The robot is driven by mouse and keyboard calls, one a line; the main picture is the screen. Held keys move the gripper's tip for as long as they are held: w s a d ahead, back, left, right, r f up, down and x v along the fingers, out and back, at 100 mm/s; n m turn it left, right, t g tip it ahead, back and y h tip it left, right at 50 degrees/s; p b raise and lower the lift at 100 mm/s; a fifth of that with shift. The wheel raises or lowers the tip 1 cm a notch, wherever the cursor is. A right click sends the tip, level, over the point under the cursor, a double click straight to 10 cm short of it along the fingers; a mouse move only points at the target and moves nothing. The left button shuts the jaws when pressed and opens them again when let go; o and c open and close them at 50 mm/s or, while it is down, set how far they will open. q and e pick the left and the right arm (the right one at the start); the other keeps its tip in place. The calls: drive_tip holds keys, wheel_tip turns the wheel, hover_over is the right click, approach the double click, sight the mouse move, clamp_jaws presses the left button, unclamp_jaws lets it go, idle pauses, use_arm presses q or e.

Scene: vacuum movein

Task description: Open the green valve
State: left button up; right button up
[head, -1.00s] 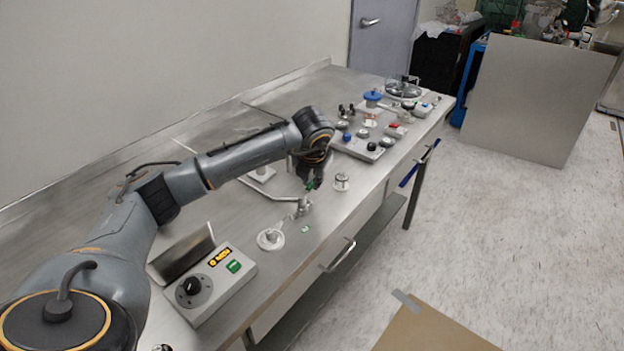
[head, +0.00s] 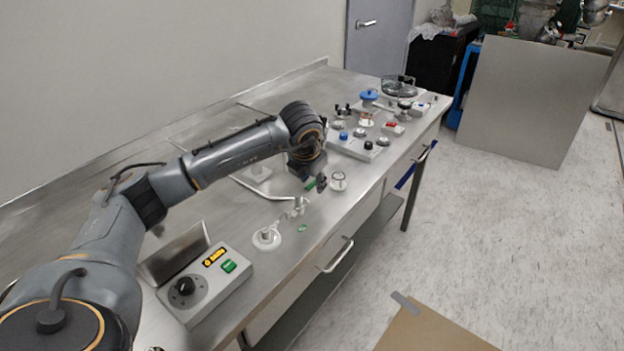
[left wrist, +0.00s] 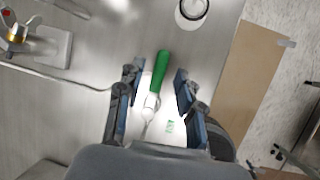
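The green valve handle (left wrist: 160,70) is a straight green lever on a pale metal stem (left wrist: 150,103). In the left wrist view it points up the picture, between the two fingers. In the head view only a small green bit of the handle (head: 310,184) shows by the fingertips, on the metal valve pipe (head: 298,204). My left gripper (head: 315,182) is open around the handle, one finger on each side; in the left wrist view the gripper (left wrist: 156,76) shows a gap on both sides of the handle. My right gripper is not in view.
A round white-metal fitting (head: 338,181) stands just right of the gripper. A grey box with a black knob and green button (head: 230,266) sits nearer. A panel with several knobs (head: 356,148) lies behind. The bench's front edge is close on the right.

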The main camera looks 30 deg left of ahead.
use_arm(q)
drive_tip(key=v, duration=1.2)
